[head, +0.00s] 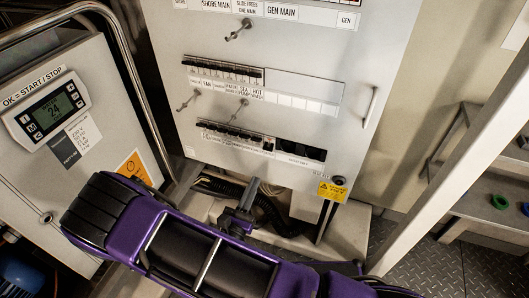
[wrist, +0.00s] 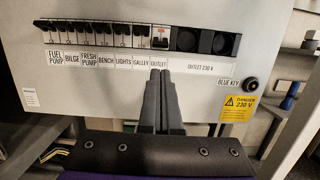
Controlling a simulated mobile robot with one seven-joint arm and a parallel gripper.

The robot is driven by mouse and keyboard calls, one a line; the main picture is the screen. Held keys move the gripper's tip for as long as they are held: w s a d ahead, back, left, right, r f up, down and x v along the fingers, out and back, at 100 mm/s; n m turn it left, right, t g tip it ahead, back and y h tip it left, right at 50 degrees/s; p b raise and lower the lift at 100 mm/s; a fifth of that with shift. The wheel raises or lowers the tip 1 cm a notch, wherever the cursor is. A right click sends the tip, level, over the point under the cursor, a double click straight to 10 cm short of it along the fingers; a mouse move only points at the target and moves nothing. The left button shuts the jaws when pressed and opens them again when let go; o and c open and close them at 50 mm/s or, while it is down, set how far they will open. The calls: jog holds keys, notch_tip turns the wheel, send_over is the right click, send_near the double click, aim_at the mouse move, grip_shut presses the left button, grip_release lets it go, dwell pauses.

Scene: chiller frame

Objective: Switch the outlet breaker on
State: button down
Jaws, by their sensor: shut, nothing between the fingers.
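The outlet breaker (wrist: 160,37) is the right-most switch in the lower breaker row, above the label "OUTLET" (wrist: 158,64). It has a white face with a small reddish mark, unlike the darker breakers to its left. I cannot tell its lever position for sure. In the head view the breaker (head: 268,144) is small, at the right end of the row. My gripper (wrist: 160,73) is shut and empty, fingertips just below the label and in line with the breaker. In the head view my gripper (head: 254,182) is below the panel's lower edge area, apart from the breaker.
Several other breakers (wrist: 95,35) stand close on the left. Two black sockets (wrist: 205,41) are on the right. A control box (head: 46,108) with a metal rail stands at left.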

aim_at(268, 149)
jog(key=shift+a+f, duration=0.1)
dwell(0.3)
jog(key=x, duration=1)
jog(key=shift+b, duration=0.3)
jog(key=shift+a+p, duration=0.1)
jog(key=shift+p, duration=0.2)
jog(key=shift+r+p, duration=0.3)
jog(key=shift+p, duration=0.05)
jog(key=shift+s+g+y, duration=0.1)
jog(key=shift+g+y, duration=0.2)
jog(key=shift+s+r+g+p, duration=0.2)
jog(key=shift+g+p, duration=0.3)
jog(key=shift+p, duration=1)
